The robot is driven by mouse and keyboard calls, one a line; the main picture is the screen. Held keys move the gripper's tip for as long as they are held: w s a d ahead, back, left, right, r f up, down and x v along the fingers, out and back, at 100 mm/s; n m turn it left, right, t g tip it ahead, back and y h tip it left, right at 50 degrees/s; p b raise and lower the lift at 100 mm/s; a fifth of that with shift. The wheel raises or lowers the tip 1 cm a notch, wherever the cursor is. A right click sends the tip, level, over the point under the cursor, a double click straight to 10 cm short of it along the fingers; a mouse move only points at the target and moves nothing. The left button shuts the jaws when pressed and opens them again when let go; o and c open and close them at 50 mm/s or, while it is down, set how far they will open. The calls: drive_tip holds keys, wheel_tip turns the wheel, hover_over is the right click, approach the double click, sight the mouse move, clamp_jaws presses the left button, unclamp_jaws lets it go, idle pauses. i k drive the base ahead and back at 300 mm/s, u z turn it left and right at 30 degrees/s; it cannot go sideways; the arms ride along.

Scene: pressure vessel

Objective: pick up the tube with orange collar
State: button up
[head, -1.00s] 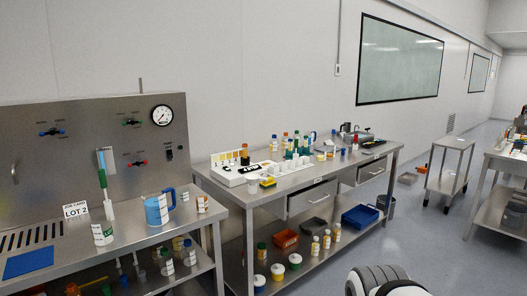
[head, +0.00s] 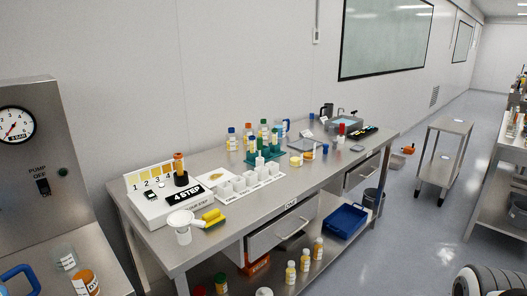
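A small tube with an orange collar (head: 179,164) stands upright in a black holder (head: 181,179) on the white 4 STEP unit (head: 160,200), at the left end of the steel bench (head: 215,160). Its lower part is hidden in the holder. My gripper is not in view. Only a rounded grey and black part, probably of my arm, shows at the bottom right corner, far from the tube.
Several capped bottles (head: 263,135) stand behind. A gauge panel (head: 30,150) is at the left.

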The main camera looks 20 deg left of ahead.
sight(178, 157)
drive_tip(key=u, duration=0.3)
drive_tip(key=i, duration=1.3)
drive_tip(key=u, duration=1.45)
drive_tip(key=i, duration=0.7)
drive_tip(key=u, duration=0.3)
drive_tip(key=k, duration=0.95)
drive_tip(key=u, duration=0.15)
drive_tip(key=i, duration=0.95)
drive_tip(key=z, duration=0.05)
